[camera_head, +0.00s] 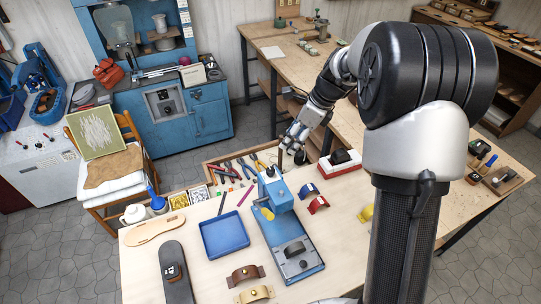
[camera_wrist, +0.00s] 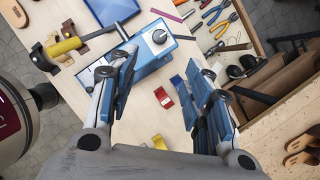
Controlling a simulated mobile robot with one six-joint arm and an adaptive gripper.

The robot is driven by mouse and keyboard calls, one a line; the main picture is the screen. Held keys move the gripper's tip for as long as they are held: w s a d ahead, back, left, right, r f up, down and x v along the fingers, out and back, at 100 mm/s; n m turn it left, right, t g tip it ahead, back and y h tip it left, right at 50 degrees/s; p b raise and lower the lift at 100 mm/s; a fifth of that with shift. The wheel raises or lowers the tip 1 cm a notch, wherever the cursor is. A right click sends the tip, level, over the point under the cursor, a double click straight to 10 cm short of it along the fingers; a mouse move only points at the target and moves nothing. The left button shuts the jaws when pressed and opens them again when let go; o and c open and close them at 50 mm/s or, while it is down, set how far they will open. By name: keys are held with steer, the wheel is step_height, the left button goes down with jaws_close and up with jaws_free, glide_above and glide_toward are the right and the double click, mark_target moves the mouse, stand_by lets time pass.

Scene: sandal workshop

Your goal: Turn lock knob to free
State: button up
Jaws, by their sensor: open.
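A blue bench press (camera_head: 277,192) stands upright on the light work table, with a blue base plate reaching toward the front. A round knob (camera_head: 269,171) sits on its top; in the wrist view the knob (camera_wrist: 158,36) looks silver with a dark centre. I cannot read its lock setting. My gripper (camera_head: 293,143) is above and behind the press in the head view. In the wrist view my open gripper (camera_wrist: 163,72) has its fingers wide apart, with nothing between them. The knob is beyond the left finger's tip, apart from it.
A blue tray (camera_head: 225,235), sandal soles and brown straps lie left of the press. Red and blue straps (camera_head: 318,204) lie right of it. Pliers (camera_head: 246,166) and other tools lie behind. A red-and-white box with a black top (camera_head: 341,163) stands behind right.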

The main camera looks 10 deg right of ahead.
mark_target(271, 169)
steer(key=x, duration=1.7)
steer(key=shift+f, duration=0.1)
steer(key=shift+c, duration=0.2)
steer(key=c, duration=1)
